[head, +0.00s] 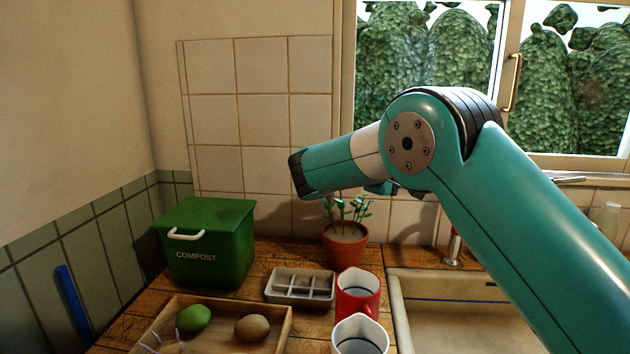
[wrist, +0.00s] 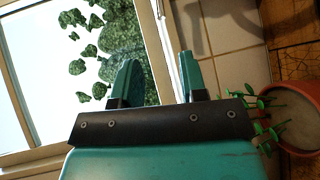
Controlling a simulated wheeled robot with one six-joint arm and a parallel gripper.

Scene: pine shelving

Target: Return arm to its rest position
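My teal arm (head: 540,230) reaches up from the lower right of the head view and bends at a raised joint, above the counter and in front of the tiled wall and window. My gripper (wrist: 157,78) shows in the wrist view with its two teal fingers apart and nothing between them. The fingers point toward the window and the tiled wall. In the head view the gripper is mostly hidden behind the arm; a small teal part shows below the joint.
A potted plant (head: 345,245) stands below the arm. A green compost bin (head: 205,245), grey divided tray (head: 300,300), red mug (head: 358,292), white mug (head: 360,338) and wooden tray (head: 278,332) holding roundish items stand on the counter. A sink (head: 450,315) lies right. The window (head: 430,60) is behind.

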